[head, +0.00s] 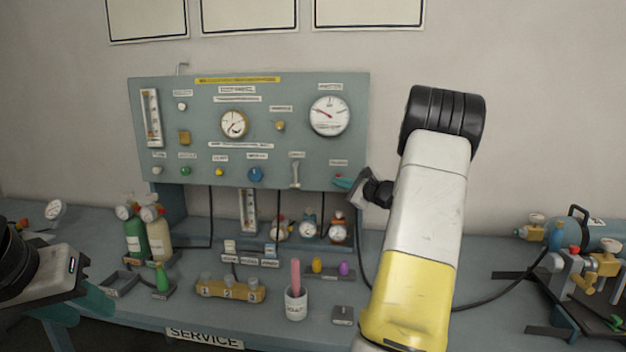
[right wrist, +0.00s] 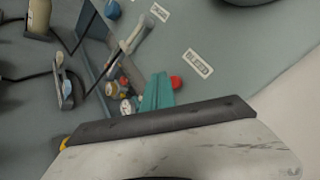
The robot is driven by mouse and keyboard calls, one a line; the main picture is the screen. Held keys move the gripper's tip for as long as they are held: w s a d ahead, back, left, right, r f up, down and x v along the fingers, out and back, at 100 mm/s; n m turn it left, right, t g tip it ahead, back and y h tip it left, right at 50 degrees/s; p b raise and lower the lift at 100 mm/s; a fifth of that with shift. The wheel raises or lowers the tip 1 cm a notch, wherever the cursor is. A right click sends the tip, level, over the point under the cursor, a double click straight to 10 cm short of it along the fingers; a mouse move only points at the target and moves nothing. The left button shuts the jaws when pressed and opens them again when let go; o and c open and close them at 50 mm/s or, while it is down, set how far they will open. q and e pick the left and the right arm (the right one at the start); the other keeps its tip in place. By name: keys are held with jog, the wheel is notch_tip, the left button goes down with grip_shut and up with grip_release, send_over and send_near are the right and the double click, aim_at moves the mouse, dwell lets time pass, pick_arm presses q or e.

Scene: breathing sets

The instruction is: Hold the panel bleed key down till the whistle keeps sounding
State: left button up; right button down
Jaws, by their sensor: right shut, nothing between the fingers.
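The grey-green service panel (head: 265,160) stands upright at the back of the bench. A small red key (right wrist: 176,83) is by the label that reads BLEED (right wrist: 198,64), which sits at the panel's lower right in the head view (head: 339,163). My right gripper (head: 343,183) is shut and empty, its teal fingertips at that corner. In the right wrist view the fingertips (right wrist: 157,91) are right beside the red key; I cannot tell whether they touch it. My left gripper (head: 95,302) is low at the left, apart from the panel; its opening is unclear. I cannot pick out the whistle.
A white lever (head: 295,173) and a blue knob (head: 255,174) are left of the key. A large round gauge (head: 329,116) is above. A cup with a pink rod (head: 295,285) and a numbered brass block (head: 230,290) stand on the bench. Cylinders (head: 136,235) stand left.

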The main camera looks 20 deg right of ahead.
jog(key=shift+s+a, duration=0.45)
jog(key=shift+s, duration=0.25)
jog(key=shift+s+a, duration=0.45)
jog(key=shift+s, duration=0.3)
jog(key=shift+s+a, duration=0.45)
jog(key=shift+s, duration=0.25)
jog(key=s+a+r+n+g+y, duration=0.2)
jog(key=a+n, duration=0.1)
jog(key=a, duration=0.4)
jog(key=s+a+r+n+g+y, duration=0.1)
jog(key=s+a+n+g+y, duration=0.15)
jog(key=a, duration=0.45)
jog(key=s+a+n+g, duration=0.5)
jog(key=s+a+n, duration=0.4)
jog(key=s+a, duration=0.4)
jog(key=s+f+n+h, duration=0.2)
jog(key=s+n+h, duration=0.4)
jog(key=s, duration=0.9)
jog(key=n+g, duration=0.1)
jog(key=n, duration=0.2)
jog(key=shift+s+a, duration=0.2)
jog(key=shift+s, duration=0.15)
jog(key=shift+w+f+n+h, duration=0.1)
jog(key=shift+n+h, duration=0.15)
